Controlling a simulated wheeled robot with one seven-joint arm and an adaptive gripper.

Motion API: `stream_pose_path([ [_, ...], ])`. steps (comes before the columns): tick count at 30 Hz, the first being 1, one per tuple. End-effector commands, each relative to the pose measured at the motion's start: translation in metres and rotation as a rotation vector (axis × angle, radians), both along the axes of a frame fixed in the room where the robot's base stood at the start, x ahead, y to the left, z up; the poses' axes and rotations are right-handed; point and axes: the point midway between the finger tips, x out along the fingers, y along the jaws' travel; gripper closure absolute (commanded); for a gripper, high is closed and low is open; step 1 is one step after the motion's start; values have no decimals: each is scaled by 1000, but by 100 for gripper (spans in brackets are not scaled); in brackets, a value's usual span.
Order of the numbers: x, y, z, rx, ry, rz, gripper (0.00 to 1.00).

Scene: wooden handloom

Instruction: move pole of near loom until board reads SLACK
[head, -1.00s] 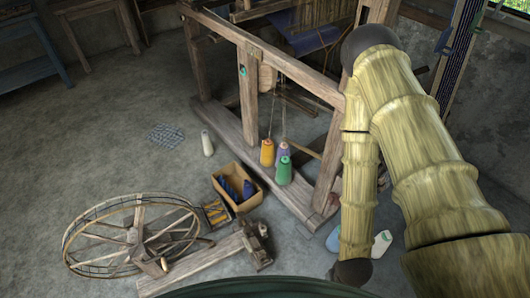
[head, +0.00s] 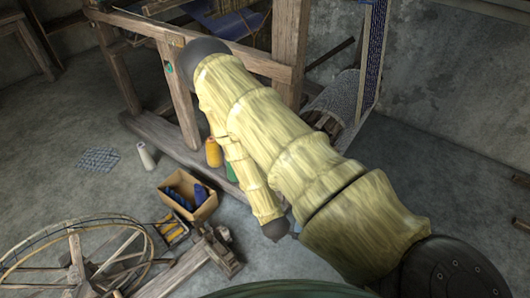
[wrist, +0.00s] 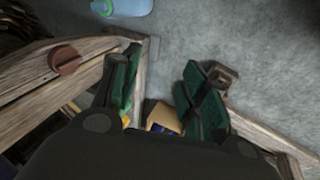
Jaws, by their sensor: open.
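The wooden loom (head: 185,110) stands at the upper middle of the head view, partly covered by my arm. I cannot pick out its pole, and no board with readable words shows. In the wrist view my gripper (wrist: 160,68) is open, with its two green-padded fingers apart and nothing seen held between them. A wooden beam (wrist: 40,85) with a round brown knob (wrist: 66,60) lies to the left of the fingers. Another wooden beam (wrist: 265,140) runs at the lower right. In the head view my gripper is hidden.
A rolled cloth (head: 338,100) is at the loom's right. Open floor (head: 420,165) lies right of my arm.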

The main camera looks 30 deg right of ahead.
Motion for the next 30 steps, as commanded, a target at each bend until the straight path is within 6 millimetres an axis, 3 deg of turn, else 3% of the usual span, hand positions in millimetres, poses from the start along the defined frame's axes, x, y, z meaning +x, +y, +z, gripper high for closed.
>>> stream_pose_path([
  [1, 16, -8, -25, -31, -18, 23, 56],
  [12, 125, -64, -99, -284, -121, 192, 56],
  [21, 211, -98, -142, -496, -181, 307, 56],
  [30, 292, -119, -170, -701, -222, 396, 56],
])
